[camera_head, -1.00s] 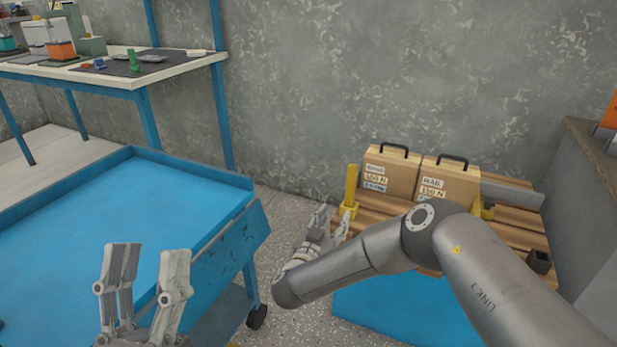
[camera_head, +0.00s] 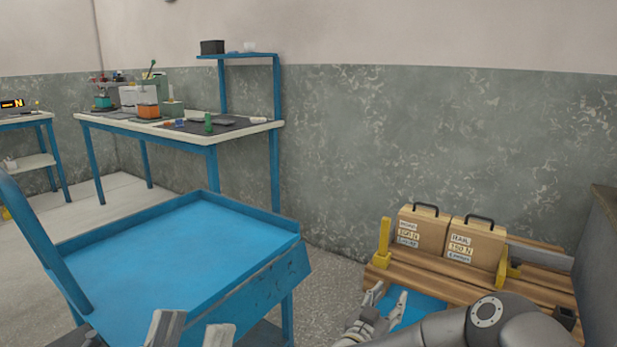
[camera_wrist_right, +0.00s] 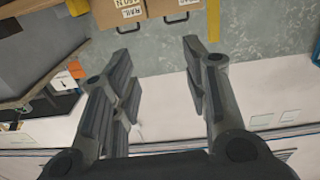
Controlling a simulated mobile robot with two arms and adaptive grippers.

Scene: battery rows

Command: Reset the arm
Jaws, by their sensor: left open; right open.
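My right gripper (camera_head: 386,301) is at the lower middle of the head view, in front of the wooden slatted bench. Its fingers are apart and empty. In the right wrist view the same gripper (camera_wrist_right: 160,62) shows two spread fingers with nothing between them. My left gripper (camera_head: 195,329) is at the bottom edge of the head view, at the near side of the blue cart. Only its fingertips show, apart, with nothing seen between them. My right arm (camera_head: 490,318) comes in from the lower right.
A blue cart (camera_head: 180,250) with an empty top stands at the left. Two labelled cases (camera_head: 423,230) (camera_head: 474,242) sit on the wooden bench (camera_head: 430,284) with yellow brackets. A workbench (camera_head: 100,118) with several items stands behind. A grey counter edge is at far right.

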